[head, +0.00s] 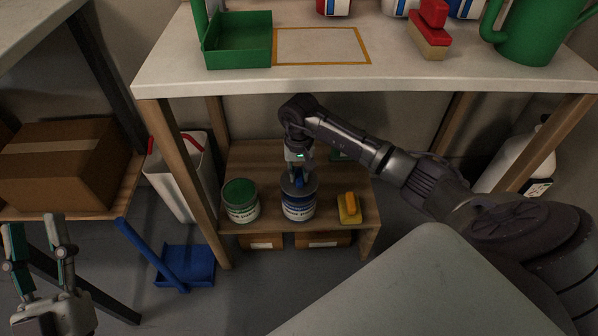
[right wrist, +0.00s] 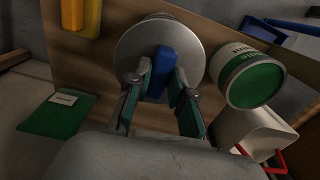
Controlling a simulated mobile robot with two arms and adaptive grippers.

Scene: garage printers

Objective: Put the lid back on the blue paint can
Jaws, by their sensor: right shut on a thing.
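The blue paint can (head: 298,210) stands upright on the lower wooden shelf. A grey round lid (right wrist: 130,48) with a blue grip block (right wrist: 160,70) on top shows in the right wrist view. In the head view the lid (head: 290,186) is over the can's top; I cannot tell whether it is seated or just above. My right gripper (head: 299,174) points down from above, shut on the lid's blue block. Its fingers also show in the right wrist view (right wrist: 160,92). My left gripper (head: 38,232) is open and empty at the lower left, away from the shelf.
The worktop (head: 170,68) overhangs the shelf. A white bin (head: 180,175) and blue dustpan (head: 190,266) are left of the shelf. A flat green item (right wrist: 58,115) lies behind.

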